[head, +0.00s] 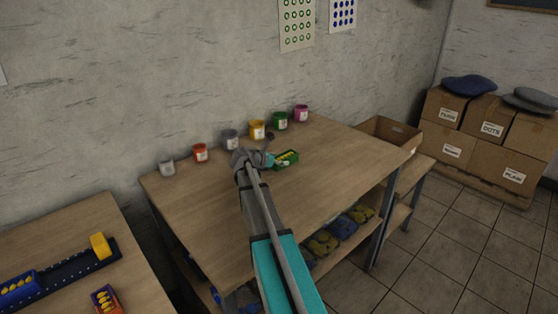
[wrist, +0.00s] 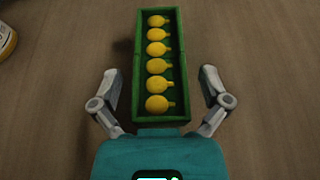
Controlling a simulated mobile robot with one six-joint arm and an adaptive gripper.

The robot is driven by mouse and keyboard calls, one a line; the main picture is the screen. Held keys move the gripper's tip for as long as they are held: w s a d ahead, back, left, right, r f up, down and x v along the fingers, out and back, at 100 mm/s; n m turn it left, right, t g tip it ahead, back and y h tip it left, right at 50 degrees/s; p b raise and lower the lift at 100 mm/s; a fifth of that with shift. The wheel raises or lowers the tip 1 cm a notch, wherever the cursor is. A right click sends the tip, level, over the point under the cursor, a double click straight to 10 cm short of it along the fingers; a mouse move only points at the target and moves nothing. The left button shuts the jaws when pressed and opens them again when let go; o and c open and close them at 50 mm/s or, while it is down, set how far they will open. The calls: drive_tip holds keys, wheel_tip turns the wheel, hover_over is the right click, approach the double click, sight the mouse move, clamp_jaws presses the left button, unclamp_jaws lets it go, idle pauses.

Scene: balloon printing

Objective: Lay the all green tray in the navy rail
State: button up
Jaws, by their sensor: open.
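The green tray (head: 287,158) lies on the wooden table in the head view. In the wrist view the green tray (wrist: 174,122) is a long narrow box holding a row of several yellow balloons (wrist: 157,65). My gripper (head: 262,158) is over the table at the tray's near end. In the wrist view my gripper (wrist: 160,87) is open, with one finger on each side of the tray and a gap on both sides. The navy rail (head: 70,272) lies on the left table, with a blue tray (head: 19,290) and a yellow block (head: 100,246) at it.
Paint jars stand along the wall, among them a grey jar (head: 230,140), a yellow jar (head: 257,130) and a green jar (head: 280,121). A red and blue tray (head: 106,299) lies in front of the rail. The front of the middle table (head: 205,220) is clear.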

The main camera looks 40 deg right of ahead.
drive_tip(key=shift+r, duration=0.15)
drive_tip(key=shift+a+r, duration=0.1)
drive_tip(key=shift+a, duration=0.05)
drive_tip(key=shift+s+a+r+p, duration=0.1)
drive_tip(key=shift+a+r+p, duration=0.1)
drive_tip(key=shift+a+p, duration=0.2)
drive_tip(key=p+v, duration=0.3)
drive_tip(key=v, duration=0.6)
drive_tip(key=shift+a+r+p, duration=0.2)
drive_tip(key=shift+a+p, duration=0.1)
drive_tip(key=shift+p, duration=0.1)
drive_tip(key=shift+a+r, duration=0.15)
drive_tip(key=shift+a, duration=0.4)
drive_tip(key=shift+s, duration=0.15)
